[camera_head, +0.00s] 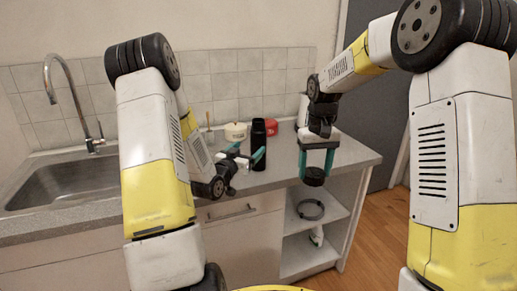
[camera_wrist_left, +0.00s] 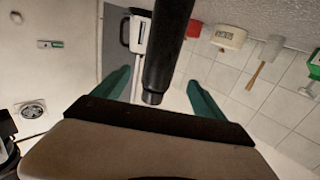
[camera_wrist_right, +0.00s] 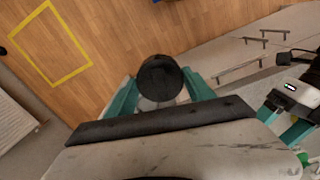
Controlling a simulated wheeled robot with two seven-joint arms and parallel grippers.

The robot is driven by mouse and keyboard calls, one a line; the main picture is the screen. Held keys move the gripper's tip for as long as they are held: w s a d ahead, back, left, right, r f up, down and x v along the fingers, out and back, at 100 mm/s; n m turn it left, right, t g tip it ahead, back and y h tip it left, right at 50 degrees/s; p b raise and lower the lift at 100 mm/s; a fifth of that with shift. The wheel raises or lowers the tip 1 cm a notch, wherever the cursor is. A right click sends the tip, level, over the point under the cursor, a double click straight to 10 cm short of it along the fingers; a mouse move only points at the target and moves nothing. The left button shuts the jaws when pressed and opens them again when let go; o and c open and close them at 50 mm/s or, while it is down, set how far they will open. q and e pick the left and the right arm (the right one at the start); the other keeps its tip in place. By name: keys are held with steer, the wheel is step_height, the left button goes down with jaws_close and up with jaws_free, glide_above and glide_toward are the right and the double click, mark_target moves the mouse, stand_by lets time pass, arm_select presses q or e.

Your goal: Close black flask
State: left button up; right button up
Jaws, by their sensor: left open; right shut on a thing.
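The black flask (camera_head: 258,146) stands upright on the grey counter near the wall. Its dark body also shows in the left wrist view (camera_wrist_left: 166,45), passing between the fingers. My left gripper (camera_head: 247,151) is open at the flask, with its teal fingers on either side; I cannot tell whether they touch it. My right gripper (camera_head: 316,160) is shut on a round black cap (camera_head: 314,177), held in the air to the right of the flask, near the counter's front edge. The cap also shows between the fingers in the right wrist view (camera_wrist_right: 160,78).
A cream container (camera_head: 235,131) and a red object (camera_head: 271,127) stand behind the flask. A sink (camera_head: 65,184) with a tap is at the left. Open shelves below the counter hold a coiled cable (camera_head: 310,210). Some counter is clear at the right (camera_head: 355,158).

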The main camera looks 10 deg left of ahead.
mark_target(255, 143)
stand_by(0.3)
arm_select(q)
steer(key=w, duration=0.3)
steer(key=w+d, duration=0.1)
steer(key=w, duration=0.2)
steer(key=shift+d, duration=0.15)
steer(key=shift+w, duration=0.35)
steer(key=w, duration=0.2)
steer(key=w+d, duration=0.1)
steer(key=w, duration=0.2)
steer(key=shift+f, duration=0.2)
steer(key=shift+c, duration=0.4)
jaws_close()
